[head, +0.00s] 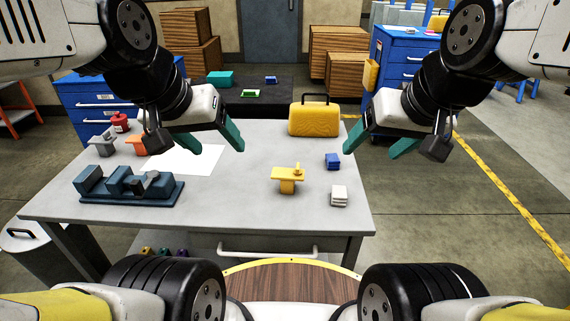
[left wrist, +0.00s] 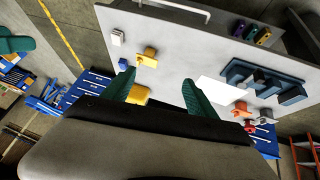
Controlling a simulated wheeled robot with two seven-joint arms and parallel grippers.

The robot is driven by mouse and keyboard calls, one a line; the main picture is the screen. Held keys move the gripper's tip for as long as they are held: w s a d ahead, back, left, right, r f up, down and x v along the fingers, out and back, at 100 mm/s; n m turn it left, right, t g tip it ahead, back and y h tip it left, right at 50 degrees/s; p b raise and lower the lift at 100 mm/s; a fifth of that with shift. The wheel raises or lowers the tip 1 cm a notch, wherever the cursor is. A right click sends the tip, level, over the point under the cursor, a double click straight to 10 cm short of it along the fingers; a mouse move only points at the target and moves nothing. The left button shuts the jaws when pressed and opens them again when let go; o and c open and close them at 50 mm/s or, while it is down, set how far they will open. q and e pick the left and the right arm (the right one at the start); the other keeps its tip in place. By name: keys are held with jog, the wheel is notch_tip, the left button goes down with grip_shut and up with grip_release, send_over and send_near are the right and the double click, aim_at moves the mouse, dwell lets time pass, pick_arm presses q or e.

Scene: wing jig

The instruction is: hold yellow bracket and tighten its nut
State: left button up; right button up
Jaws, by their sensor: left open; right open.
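The yellow bracket (head: 287,175) stands on the grey table, right of its middle, with a small yellow piece (head: 298,168) on its top that may be the nut. The bracket also shows in the left wrist view (left wrist: 148,57), beyond my fingers. My left gripper (head: 213,150) is open and empty above the table, to the left of and behind the bracket. Its teal fingers show apart in the left wrist view (left wrist: 157,76). My right gripper (head: 371,152) is open and empty, over the table's right edge, to the right of and behind the bracket. Neither touches the bracket.
A blue block (head: 332,161) and a white block (head: 339,195) stand right of the bracket. A dark blue fixture (head: 110,200), a white sheet (head: 202,160), and grey and orange brackets (head: 134,143) are on the left. A yellow case (head: 314,121) stands at the back. The table's front middle is clear.

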pick_arm(q)
jog(key=w+d+f+n+g+h, duration=0.1)
jog(key=w+f+n+g+h, duration=0.1)
jog(key=w+f+n, duration=0.45)
jog(key=w+d+f+n+g+h, duration=0.15)
jog(key=w+f, duration=0.25)
jog(key=w, duration=0.6)
jog(key=w+d+f+n+g+h, duration=0.1)
jog(key=w+f+n+g, duration=0.2)
jog(key=w+f+n, duration=0.35)
jog(key=n+h, duration=0.3)
send_near(288, 181)
jog(key=shift+g+y, duration=0.25)
jog(key=w+d+f, duration=0.1)
jog(key=f, duration=0.1)
jog(key=w+d+f, duration=0.1)
jog(key=f, duration=0.2)
jog(key=w+d+f, duration=0.1)
jog(key=d+f, duration=0.1)
jog(key=shift+d+f, duration=0.1)
jog(key=shift+f, duration=0.25)
grip_shut()
jog(key=shift+r, duration=0.1)
